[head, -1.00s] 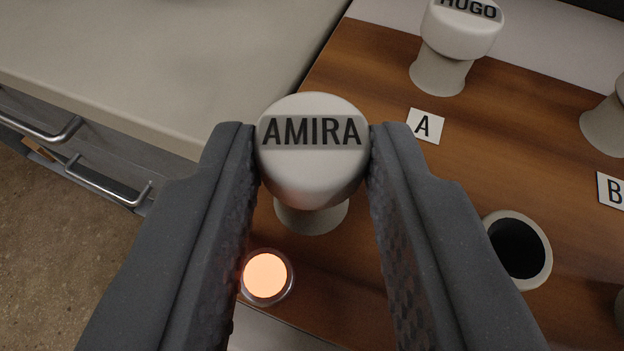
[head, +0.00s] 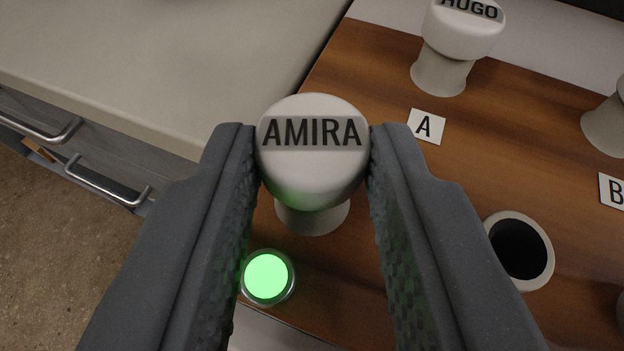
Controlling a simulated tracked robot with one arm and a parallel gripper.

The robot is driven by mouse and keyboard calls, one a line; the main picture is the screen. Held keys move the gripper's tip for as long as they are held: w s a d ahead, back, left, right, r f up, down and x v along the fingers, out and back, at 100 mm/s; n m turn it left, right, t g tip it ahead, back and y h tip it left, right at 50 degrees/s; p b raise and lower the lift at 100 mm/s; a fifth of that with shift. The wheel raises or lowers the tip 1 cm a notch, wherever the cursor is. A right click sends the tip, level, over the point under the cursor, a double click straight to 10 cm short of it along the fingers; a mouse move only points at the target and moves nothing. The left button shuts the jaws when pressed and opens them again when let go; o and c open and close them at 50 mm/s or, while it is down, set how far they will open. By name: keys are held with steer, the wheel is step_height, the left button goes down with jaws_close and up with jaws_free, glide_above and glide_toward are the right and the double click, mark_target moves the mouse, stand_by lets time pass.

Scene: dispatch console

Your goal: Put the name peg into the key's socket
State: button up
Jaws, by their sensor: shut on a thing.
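The white name peg marked AMIRA (head: 312,172) is between the fingers of my gripper (head: 312,140), which is shut on the sides of its round head. A white socket collar (head: 312,218) shows directly under the head. The peg looks upright over it; its lower shaft is hidden, and I cannot see how deep it sits. A round lamp (head: 266,277) just in front of this collar glows green.
A white peg marked HUGO (head: 463,30) stands in a collar behind label A (head: 426,126). An empty socket (head: 519,250) with a dark hole is at the right. Label B (head: 612,190) and another white collar (head: 606,130) are at the right edge. A pale counter (head: 150,60) lies left.

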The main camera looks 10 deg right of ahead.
steer(key=shift+f, duration=0.1)
steer(key=o, duration=1)
steer(key=shift+r+p, duration=1.95)
steer(key=shift+r, duration=1.1)
